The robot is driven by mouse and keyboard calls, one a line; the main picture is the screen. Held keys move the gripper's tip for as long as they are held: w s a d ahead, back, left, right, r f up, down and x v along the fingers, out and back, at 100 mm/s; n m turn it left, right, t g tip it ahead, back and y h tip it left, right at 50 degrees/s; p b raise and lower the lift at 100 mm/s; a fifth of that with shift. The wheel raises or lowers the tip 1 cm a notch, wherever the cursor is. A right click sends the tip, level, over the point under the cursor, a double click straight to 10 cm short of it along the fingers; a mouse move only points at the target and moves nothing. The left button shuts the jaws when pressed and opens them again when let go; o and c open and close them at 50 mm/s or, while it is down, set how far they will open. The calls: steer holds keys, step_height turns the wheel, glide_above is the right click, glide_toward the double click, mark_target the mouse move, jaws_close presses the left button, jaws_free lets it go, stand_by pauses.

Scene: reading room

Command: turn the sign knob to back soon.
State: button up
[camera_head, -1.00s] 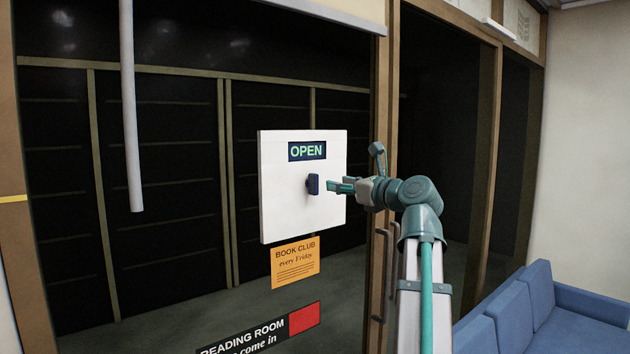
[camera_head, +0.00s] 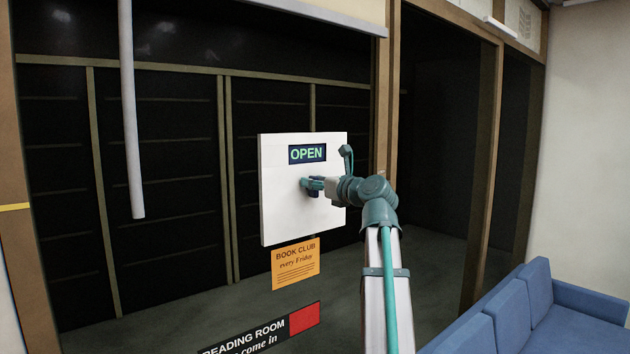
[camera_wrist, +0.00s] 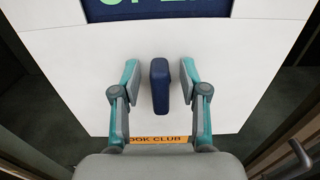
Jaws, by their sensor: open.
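The white sign panel (camera_head: 278,205) hangs on the dark glass, with a display window (camera_head: 307,153) reading OPEN in green. Its dark blue knob (camera_wrist: 160,86) stands upright in the wrist view, below the display. My gripper (camera_wrist: 160,78) is open, with one finger on each side of the knob and a visible gap on both sides. In the head view my gripper (camera_head: 312,186) is at the panel and covers most of the knob.
An orange Book Club notice (camera_head: 295,263) is just below the panel, and a Reading Room sign (camera_head: 262,334) is lower down. A door handle (camera_wrist: 300,153) shows at lower right in the wrist view. A blue sofa (camera_head: 535,305) stands at the right.

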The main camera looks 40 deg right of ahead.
steer(key=shift+w, duration=0.15)
steer(key=shift+c, duration=0.2)
jaws_close()
